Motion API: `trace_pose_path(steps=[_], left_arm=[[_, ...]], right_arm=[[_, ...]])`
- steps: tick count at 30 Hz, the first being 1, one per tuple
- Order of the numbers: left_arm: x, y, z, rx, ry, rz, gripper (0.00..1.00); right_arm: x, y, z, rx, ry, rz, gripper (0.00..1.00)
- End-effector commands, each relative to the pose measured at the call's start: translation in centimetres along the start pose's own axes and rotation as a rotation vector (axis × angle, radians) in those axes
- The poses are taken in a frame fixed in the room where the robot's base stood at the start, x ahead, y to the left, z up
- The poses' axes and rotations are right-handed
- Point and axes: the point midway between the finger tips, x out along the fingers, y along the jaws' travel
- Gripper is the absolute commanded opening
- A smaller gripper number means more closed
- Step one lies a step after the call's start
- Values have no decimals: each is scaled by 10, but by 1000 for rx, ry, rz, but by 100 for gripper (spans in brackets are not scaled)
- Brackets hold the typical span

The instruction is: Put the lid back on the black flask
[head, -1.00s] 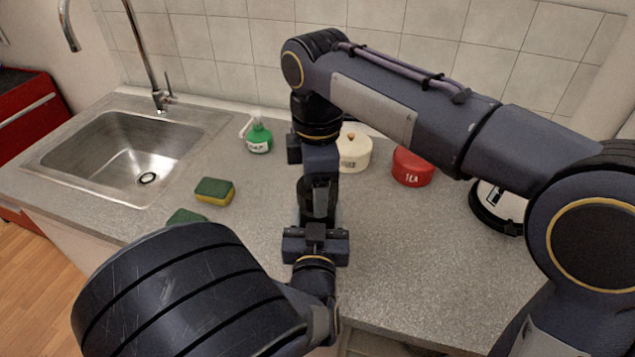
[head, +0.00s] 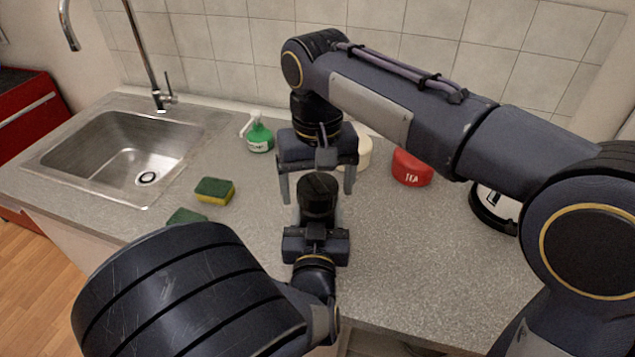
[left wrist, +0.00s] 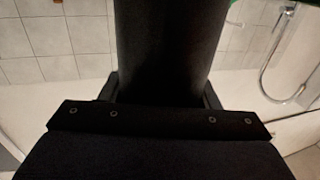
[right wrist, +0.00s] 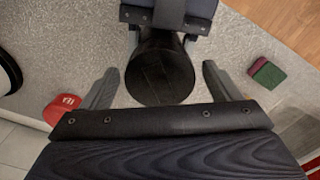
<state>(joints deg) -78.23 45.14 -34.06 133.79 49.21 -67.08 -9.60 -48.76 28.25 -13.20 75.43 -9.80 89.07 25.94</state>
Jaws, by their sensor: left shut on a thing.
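The black flask (head: 318,205) stands upright in the middle of the head view. My left gripper (head: 316,232) is shut around its body from the near side. The flask fills the middle of the left wrist view (left wrist: 170,45), between the left fingers. Its dark round top (right wrist: 160,72) looks closed in the right wrist view; I cannot make out a seam between lid and body. My right gripper (head: 319,188) is open above the flask, pointing down, with one finger on each side of its top and gaps between. No separate lid shows elsewhere.
A cream canister (head: 365,152), a red tea canister (head: 411,168) and a white-black appliance (head: 494,206) stand right. Counter right of the flask is clear.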

Motion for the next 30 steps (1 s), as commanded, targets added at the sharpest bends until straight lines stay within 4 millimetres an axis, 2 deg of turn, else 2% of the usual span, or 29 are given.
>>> trace_pose_path(steps=[8,15,18,26,27,30], left_arm=[[0,0,0,0,0,0,0],[0,0,0,-1,0,0,0],[0,0,0,-1,0,0,0],[0,0,0,-1,0,0,0],[0,0,0,-1,1,0,0],[0,0,0,-1,1,0,0]], right_arm=[[-5,0,0,-1,2,-1,84],[-36,0,-1,-1,3,-1,84],[-43,0,0,-1,1,0,84],[-45,0,0,-2,-1,0,84],[-45,0,0,-2,-1,0,80],[-46,0,0,-29,-1,1,79]])
